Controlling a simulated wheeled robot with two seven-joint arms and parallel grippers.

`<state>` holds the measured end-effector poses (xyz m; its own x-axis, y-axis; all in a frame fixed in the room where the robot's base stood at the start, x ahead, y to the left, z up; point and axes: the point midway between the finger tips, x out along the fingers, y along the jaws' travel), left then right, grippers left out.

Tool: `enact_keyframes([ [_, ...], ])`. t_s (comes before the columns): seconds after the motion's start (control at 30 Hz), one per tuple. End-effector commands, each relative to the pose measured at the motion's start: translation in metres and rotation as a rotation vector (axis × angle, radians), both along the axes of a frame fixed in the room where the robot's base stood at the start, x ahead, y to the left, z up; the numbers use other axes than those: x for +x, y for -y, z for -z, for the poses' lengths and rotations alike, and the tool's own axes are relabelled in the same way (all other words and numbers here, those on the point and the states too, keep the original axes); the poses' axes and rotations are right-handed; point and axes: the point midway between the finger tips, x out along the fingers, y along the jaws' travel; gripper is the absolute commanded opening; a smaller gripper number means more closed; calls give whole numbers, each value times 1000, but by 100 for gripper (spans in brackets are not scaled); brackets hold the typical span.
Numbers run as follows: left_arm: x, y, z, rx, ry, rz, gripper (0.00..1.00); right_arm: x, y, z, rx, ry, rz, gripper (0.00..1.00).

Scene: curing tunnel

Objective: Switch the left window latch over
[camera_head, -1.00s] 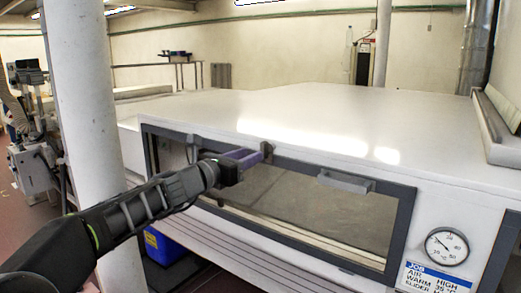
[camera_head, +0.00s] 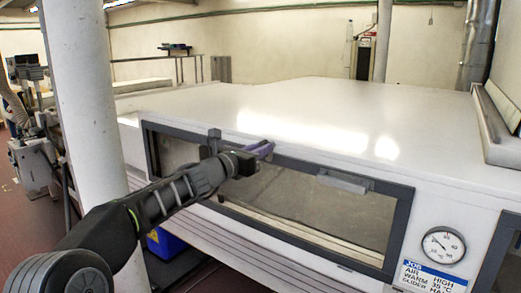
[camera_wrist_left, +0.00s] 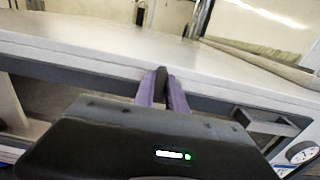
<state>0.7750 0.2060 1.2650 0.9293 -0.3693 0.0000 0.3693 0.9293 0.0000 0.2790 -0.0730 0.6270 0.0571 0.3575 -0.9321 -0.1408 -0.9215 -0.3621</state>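The left window latch (camera_wrist_left: 160,84) is a small dark piece on the window's top frame. In the left wrist view it stands between the two purple fingers of my left gripper (camera_wrist_left: 161,92), one finger on each side, with no clear gap showing. In the head view my left gripper (camera_head: 261,149) reaches the top frame and its fingers cover the latch. The window (camera_head: 300,205) has a dark grey frame and looks closed. My right gripper is in neither view.
A grey handle (camera_head: 345,182) sits on the top frame to the right. A round gauge (camera_head: 443,245) and a blue-white label (camera_head: 432,277) are on the tunnel's front. The white tunnel top (camera_head: 300,105) is clear.

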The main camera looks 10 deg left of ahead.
Motion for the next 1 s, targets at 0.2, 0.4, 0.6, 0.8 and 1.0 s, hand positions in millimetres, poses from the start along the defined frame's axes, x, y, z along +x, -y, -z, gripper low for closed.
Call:
enact_keyframes([
  [0.2,0,0,0,0,0,0,0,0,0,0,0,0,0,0],
  [0.4,0,0,0,0,0,0,0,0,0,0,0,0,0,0],
  [0.6,0,0,0,2,1,0,0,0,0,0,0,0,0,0],
  [0.8,0,0,1,25,10,0,0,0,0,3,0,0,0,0],
  [1.0,0,0,3,96,38,-1,0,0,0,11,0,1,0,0],
])
